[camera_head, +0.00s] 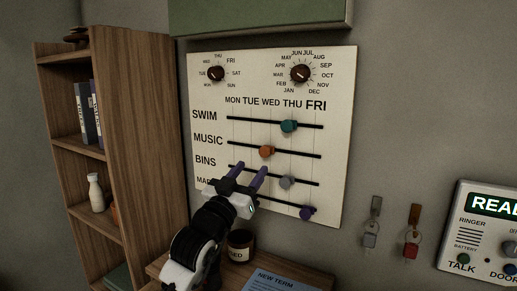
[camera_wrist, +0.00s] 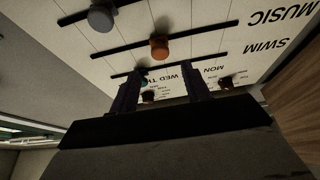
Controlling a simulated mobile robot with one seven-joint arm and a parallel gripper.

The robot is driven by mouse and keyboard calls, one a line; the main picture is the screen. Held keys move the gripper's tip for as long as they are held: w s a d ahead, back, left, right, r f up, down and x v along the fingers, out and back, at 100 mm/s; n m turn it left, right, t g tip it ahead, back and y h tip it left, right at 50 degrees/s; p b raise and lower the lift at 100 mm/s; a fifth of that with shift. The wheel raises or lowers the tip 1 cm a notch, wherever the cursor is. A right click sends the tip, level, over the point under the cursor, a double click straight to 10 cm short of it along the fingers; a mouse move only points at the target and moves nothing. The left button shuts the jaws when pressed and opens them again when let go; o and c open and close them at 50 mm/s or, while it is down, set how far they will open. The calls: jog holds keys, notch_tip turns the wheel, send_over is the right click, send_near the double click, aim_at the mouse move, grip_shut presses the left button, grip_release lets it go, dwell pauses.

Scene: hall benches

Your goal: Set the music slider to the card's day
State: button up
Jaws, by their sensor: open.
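The music slider's orange knob (camera_head: 266,151) sits on the MUSIC track of the white wall board (camera_head: 340,100), about under WED. In the wrist view, which is upside down, the orange knob (camera_wrist: 159,47) is in the upper middle. My gripper (camera_head: 250,173) is open and empty, below the orange knob near the BINS track and apart from the knob as far as I can tell. Its two fingers (camera_wrist: 162,92) also show in the wrist view. A blue card headed NEW TERM (camera_head: 282,281) lies on the shelf below. Its lower part is cut off, and I cannot read a day.
Other knobs are teal on SWIM (camera_head: 289,126), grey on BINS (camera_head: 286,182) and purple on the lowest track (camera_head: 306,213). Two dials (camera_head: 216,73) (camera_head: 300,74) sit above. A dark jar (camera_head: 240,246) stands below; a bookcase (camera_head: 150,130) is left. Keys (camera_head: 411,249) and an intercom (camera_head: 480,240) are right.

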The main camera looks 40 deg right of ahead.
aim_at(263, 153)
jog(key=p+x, duration=0.2)
jog(key=x, duration=0.4)
jog(key=shift+c, duration=0.2)
grip_shut()
